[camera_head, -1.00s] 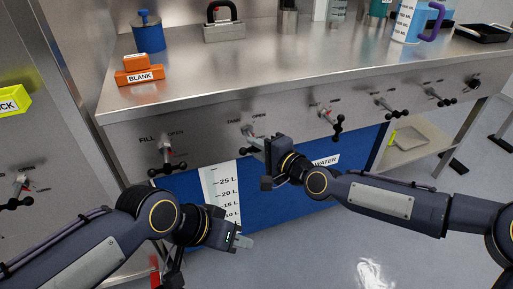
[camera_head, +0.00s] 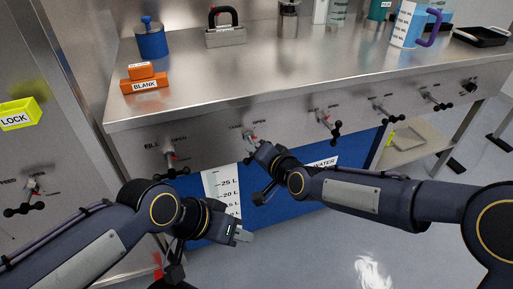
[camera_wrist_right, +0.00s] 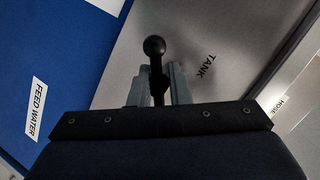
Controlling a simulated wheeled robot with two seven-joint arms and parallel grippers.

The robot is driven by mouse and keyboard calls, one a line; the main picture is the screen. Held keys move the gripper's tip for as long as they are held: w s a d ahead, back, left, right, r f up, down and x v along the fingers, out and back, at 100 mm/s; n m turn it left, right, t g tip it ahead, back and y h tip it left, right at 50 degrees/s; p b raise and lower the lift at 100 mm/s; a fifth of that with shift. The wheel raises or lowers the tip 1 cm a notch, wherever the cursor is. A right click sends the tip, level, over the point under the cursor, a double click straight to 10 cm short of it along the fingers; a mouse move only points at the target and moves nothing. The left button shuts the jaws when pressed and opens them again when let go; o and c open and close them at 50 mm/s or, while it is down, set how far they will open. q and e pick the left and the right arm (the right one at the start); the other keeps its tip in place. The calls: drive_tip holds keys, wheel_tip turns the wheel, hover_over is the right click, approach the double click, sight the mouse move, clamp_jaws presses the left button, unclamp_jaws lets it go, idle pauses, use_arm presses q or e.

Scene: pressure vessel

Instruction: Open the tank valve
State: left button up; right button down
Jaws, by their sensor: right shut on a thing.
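The tank valve (camera_head: 249,136), labelled TANK and OPEN, is on the steel front panel under the counter. My right gripper (camera_head: 258,146) is at this valve and hides its lower part. In the right wrist view, a black ball-ended valve handle (camera_wrist_right: 154,52) stands between the two grey fingers of my right gripper (camera_wrist_right: 158,86), and they are shut on it. The TANK label (camera_wrist_right: 206,66) is to its right, tilted. My left gripper (camera_head: 243,236) hangs low in front of the blue water tank (camera_head: 290,188), away from any valve; its finger gap is not clear.
The fill valve (camera_head: 170,160) is to the left and several similar valves line the panel to the right. Orange BLANK blocks (camera_head: 143,84) lie on the counter. A yellow LOCK box (camera_head: 18,114) is at far left. Open floor lies below the right arm.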

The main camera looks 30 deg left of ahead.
drive_tip(key=n+t+h+p, duration=0.1)
drive_tip(key=n+p, duration=0.1)
drive_tip(key=n+t+h+p, duration=0.1)
drive_tip(key=n+p, duration=0.1)
drive_tip(key=shift+s+f+h, duration=0.1)
drive_tip(key=shift+f+h, duration=0.05)
drive_tip(key=shift+h, duration=0.15)
drive_tip(key=n+t+p, duration=0.1)
drive_tip(key=n+t+h+p, duration=0.1)
drive_tip(key=shift+w+d+n, duration=0.2)
drive_tip(key=shift+n, duration=0.2)
drive_tip(key=shift+f+p, duration=0.1)
drive_tip(key=shift+p, duration=0.3)
drive_tip(key=shift+w+d+t+h, duration=0.1)
drive_tip(key=shift+t+h, duration=0.2)
drive_tip(key=c, duration=1.5)
unclamp_jaws()
drive_tip(key=shift+o, duration=0.2)
drive_tip(key=shift+n, duration=0.3)
drive_tip(key=p+v, duration=0.1)
drive_tip(key=v, duration=0.7)
